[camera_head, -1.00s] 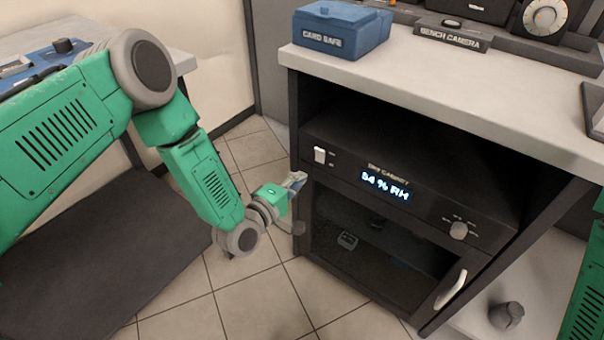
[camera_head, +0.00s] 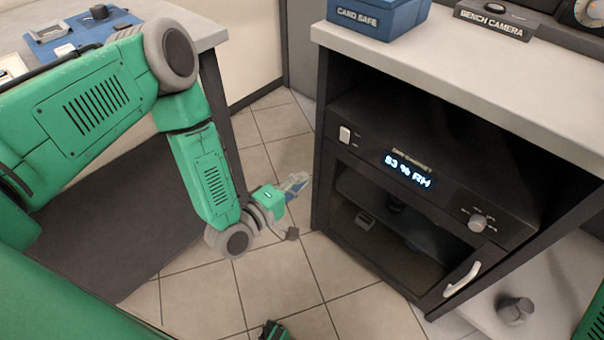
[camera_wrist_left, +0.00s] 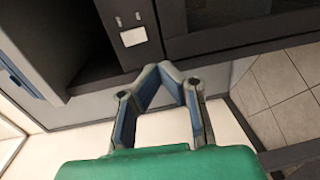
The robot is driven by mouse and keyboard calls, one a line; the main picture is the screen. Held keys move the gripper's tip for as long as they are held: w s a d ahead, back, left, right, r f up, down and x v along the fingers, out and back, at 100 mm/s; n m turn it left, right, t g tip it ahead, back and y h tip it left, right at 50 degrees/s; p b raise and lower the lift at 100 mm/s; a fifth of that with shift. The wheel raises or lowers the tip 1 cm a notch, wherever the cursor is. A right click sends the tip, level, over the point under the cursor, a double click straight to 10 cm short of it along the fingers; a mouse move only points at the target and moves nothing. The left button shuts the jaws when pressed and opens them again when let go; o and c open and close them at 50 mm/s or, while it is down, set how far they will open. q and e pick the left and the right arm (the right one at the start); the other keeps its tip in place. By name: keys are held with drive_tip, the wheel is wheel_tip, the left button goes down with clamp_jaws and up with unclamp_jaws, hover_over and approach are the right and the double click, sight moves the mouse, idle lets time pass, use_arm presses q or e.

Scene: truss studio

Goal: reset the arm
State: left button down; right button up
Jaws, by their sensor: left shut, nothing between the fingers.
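My left arm comes in from the left, and its gripper (camera_head: 298,182) hangs over the tiled floor, just left of the dry cabinet (camera_head: 372,158). In the left wrist view the two fingers (camera_wrist_left: 170,66) meet at their tips with nothing between them. A gap shows between the gripper and the cabinet in the head view. The cabinet's glass door looks closed, and its display reads 53 % RH.
The counter (camera_head: 450,75) above the cabinet holds a blue card safe box (camera_head: 375,18) and a bench camera plate (camera_head: 494,20). A side table (camera_head: 205,35) with a blue device (camera_head: 75,38) stands left. Floor tiles (camera_head: 275,285) below the gripper are largely clear.

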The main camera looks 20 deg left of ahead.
use_arm(q)
drive_tip(key=s+a+f+m+g+y+p, duration=0.15)
drive_tip(key=s+f+m+g+p, duration=0.25)
drive_tip(key=s+m+g, duration=0.75)
drive_tip(key=s+a+r+m+g+y+p, duration=0.1)
drive_tip(key=s+a+g+y, duration=0.1)
drive_tip(key=s, duration=0.6)
drive_tip(key=s+a+r+m+g+y+p, duration=0.1)
drive_tip(key=s+a+r+m+g+y, duration=0.1)
drive_tip(key=s+a, duration=0.3)
drive_tip(key=s, duration=0.3)
drive_tip(key=shift+a+r, duration=0.2)
use_arm(e)
drive_tip(key=r, duration=0.5)
drive_tip(key=shift+d+r, duration=0.2)
drive_tip(key=shift+r, duration=0.15)
use_arm(q)
drive_tip(key=shift+s+a, duration=0.1)
use_arm(e)
drive_tip(key=shift+a+r, duration=0.1)
drive_tip(key=shift+a, duration=0.05)
use_arm(q)
drive_tip(key=shift+d, duration=0.2)
drive_tip(key=shift+a, duration=0.1)
